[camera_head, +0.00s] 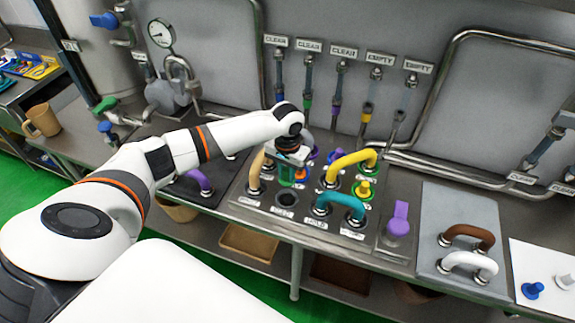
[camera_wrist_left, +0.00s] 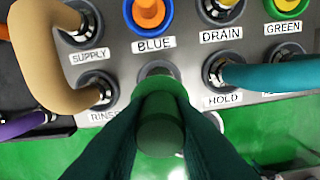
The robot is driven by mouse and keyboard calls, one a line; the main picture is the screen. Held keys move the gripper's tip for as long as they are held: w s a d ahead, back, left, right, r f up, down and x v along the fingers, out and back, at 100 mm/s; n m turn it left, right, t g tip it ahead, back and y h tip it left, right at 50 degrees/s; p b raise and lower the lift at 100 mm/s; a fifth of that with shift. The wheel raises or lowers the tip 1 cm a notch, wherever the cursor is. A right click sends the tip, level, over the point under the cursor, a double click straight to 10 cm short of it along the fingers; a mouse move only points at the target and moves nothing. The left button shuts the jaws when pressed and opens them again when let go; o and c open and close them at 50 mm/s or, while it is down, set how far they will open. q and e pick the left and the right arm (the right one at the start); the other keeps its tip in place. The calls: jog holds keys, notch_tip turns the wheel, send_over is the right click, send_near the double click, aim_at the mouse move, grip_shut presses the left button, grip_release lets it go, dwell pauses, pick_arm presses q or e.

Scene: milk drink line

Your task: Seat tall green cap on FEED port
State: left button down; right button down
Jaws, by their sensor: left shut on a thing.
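The tall green cap (camera_wrist_left: 160,135) is held between the two dark fingers of my left gripper (camera_wrist_left: 160,150) in the left wrist view. In the head view my left gripper (camera_head: 288,172) reaches down over the port panel (camera_head: 262,212), with a bit of green between its fingers. In the wrist view the cap overlaps a grey port ring (camera_wrist_left: 156,70) between the RINSE label (camera_wrist_left: 105,116) and the HOLD label (camera_wrist_left: 222,101). That port's own label is hidden. I cannot tell whether the cap touches the port. My right gripper is not in view.
A tan pipe (camera_wrist_left: 48,55) stands close left of the cap; a teal pipe (camera_wrist_left: 275,76) stands to its right. An orange cap (camera_wrist_left: 148,12) is behind. A yellow pipe (camera_head: 350,160), a purple cap (camera_head: 398,220) and brown (camera_head: 468,233) and white pipes (camera_head: 466,262) lie further right.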

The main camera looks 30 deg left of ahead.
pick_arm(q)
notch_tip(320, 180, down, 4)
jog(key=b, duration=0.3)
jog(key=shift+w+a+f, duration=0.1)
jog(key=shift+w, duration=0.05)
notch_tip(320, 180, down, 4)
jog(key=b, duration=0.4)
jog(key=shift+r, duration=0.25)
jog(key=shift+f+b, duration=0.4)
jog(key=shift+f, duration=0.7)
jog(key=c, duration=1.2)
grip_release()
jog(key=shift+o, duration=0.2)
notch_tip(320, 180, up, 12)
jog(key=shift+f+b, duration=0.1)
jog(key=shift+b, duration=0.85)
